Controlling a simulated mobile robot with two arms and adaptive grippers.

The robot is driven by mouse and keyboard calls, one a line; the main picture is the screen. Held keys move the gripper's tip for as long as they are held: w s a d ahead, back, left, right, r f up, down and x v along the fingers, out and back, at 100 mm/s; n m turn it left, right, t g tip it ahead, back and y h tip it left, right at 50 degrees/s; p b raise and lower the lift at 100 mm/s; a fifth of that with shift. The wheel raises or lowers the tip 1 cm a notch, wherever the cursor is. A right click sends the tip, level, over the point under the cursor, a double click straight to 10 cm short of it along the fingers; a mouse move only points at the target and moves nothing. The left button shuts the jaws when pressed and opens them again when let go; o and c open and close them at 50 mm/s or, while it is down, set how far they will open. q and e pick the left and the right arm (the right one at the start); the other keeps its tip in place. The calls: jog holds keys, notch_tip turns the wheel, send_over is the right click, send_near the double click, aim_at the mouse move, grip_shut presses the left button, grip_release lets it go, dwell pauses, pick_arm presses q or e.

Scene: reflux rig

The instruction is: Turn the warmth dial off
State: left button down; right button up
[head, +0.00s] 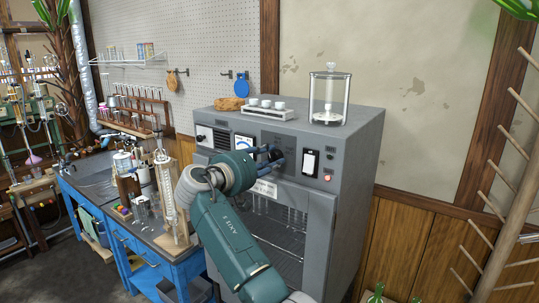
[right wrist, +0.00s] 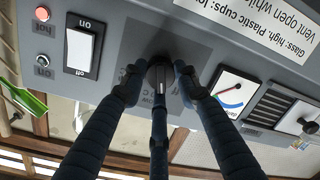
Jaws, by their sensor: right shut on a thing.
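The warmth dial (right wrist: 160,78) is a dark round knob on the grey front panel of the cabinet. In the right wrist view, which is turned upside down, it sits between the fingers of my right gripper (right wrist: 160,88). The fingers are shut on it from both sides, with a third finger along the middle. Part of the scale lettering is covered, and I cannot tell which setting the dial points to. In the head view my right gripper (head: 272,156) reaches the panel and hides the dial. My left gripper is not in view.
Beside the dial are a white rocker switch (right wrist: 80,50), a red lamp (right wrist: 42,13) and a gauge (right wrist: 232,92). The grey cabinet (head: 350,150) carries a glass jar (head: 329,98) and a tray of cups (head: 268,113). A blue bench (head: 120,235) with glassware stands left.

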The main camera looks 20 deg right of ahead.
jog(key=n+p, duration=0.1)
jog(key=n, duration=0.2)
jog(key=shift+r+p, duration=0.15)
jog(key=shift+p, duration=0.2)
jog(key=shift+n+g+h+p, duration=0.4)
jog(key=shift+n+p, duration=0.35)
jog(key=shift+n, duration=1.15)
jog(key=o, duration=1.2)
jog(key=shift+w+d+f, duration=0.1)
jog(key=shift+d+f, duration=0.05)
jog(key=shift+f, duration=0.05)
jog(key=shift+a, duration=0.2)
jog(key=v, duration=0.7)
